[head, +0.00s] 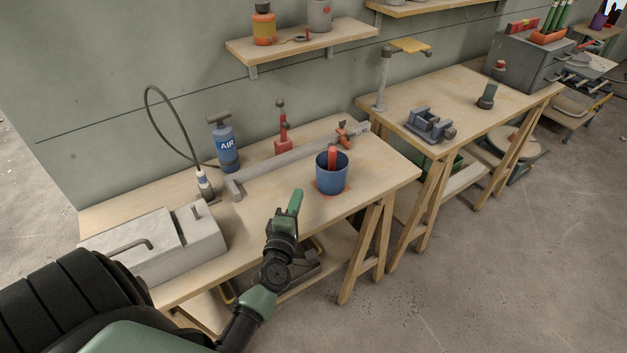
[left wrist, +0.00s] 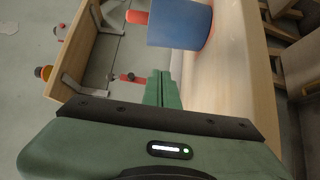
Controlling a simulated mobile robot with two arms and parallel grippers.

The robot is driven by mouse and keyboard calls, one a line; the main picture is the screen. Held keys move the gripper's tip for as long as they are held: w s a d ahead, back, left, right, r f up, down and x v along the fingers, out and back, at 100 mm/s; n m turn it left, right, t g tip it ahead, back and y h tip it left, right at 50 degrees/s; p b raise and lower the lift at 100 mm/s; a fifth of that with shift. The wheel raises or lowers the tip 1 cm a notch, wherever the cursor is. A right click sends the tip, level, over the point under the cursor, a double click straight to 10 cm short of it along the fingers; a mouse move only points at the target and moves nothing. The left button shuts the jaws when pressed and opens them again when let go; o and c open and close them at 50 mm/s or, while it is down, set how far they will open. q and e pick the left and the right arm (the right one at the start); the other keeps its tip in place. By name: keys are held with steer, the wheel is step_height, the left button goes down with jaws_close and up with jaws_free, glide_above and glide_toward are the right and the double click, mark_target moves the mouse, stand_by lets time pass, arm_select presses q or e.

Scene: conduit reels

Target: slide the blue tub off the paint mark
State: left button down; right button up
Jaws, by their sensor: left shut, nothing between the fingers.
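The blue tub (head: 332,175) stands upright on the wooden workbench, with a red cylindrical thing (head: 332,157) sticking out of it. The red paint mark (head: 318,188) shows around the tub's base, and the tub stands over part of it. My left gripper (head: 295,200) is shut and empty, left of the tub and apart from it, near the bench's front edge. In the left wrist view the blue tub (left wrist: 180,24) is at the top, beyond the closed green fingers (left wrist: 163,86). My right gripper is in neither view.
The near workbench (head: 385,185) also bears a blue AIR bottle (head: 226,145), a red tool (head: 283,136), a long grey bar clamp (head: 265,170) behind the tub, and a grey metal box (head: 165,245) at left. A second bench (head: 465,95) stands beyond. Bare bench shows right of the tub.

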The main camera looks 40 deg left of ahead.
mark_target(331, 173)
arm_select(q)
steer(key=x, duration=0.4)
steer(key=shift+a, duration=0.1)
steer(key=w, duration=0.1)
steer(key=w+d, duration=0.1)
steer(key=w, duration=0.1)
steer(key=shift+d, duration=0.1)
steer(key=shift+w+d, duration=0.15)
steer(key=shift+w, duration=0.25)
